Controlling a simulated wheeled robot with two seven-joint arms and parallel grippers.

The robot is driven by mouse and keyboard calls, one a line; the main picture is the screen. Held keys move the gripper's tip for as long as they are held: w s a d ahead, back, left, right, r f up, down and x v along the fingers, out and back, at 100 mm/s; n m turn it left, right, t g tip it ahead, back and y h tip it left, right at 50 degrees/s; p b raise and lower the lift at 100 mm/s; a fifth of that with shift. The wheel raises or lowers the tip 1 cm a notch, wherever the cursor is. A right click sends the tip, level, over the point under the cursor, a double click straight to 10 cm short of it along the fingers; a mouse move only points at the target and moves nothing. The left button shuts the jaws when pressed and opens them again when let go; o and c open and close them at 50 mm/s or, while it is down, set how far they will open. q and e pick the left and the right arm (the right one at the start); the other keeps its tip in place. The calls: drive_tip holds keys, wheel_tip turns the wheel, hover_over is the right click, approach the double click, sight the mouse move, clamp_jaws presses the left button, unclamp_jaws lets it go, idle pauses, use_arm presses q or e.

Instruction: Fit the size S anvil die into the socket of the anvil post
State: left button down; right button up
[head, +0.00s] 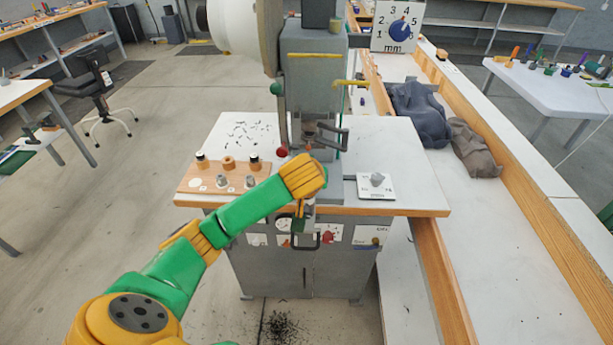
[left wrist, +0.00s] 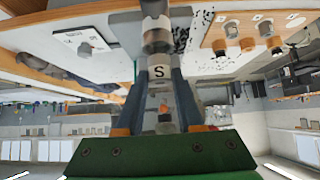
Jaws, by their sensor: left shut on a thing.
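My left gripper (head: 304,212) is at the front edge of the press table, in front of the grey press (head: 313,95). In the left wrist view, my left gripper (left wrist: 159,98) is shut on the anvil die (left wrist: 160,72), a small part with a white label marked S. A grey metal cylinder with a pale band (left wrist: 157,32) lies in line just beyond the die; I cannot tell whether it is the anvil post or whether they touch. In the head view, my own wrist hides most of the die and the post. My right gripper is not in view.
A wooden rack (head: 190,181) with several dies stands at the left of the table (head: 420,195). A white plate (head: 385,193) with a grey piece on it lies at the right. Dark bits are scattered at the back left. A lever and red knob (head: 281,152) are close behind my wrist.

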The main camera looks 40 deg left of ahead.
use_arm(q)
drive_tip(key=shift+p, duration=0.45)
drive_tip(key=shift+f, duration=0.4)
idle(0.4)
drive_tip(key=shift+p, duration=0.3)
idle(0.4)
drive_tip(key=shift+p, duration=0.35)
idle(0.4)
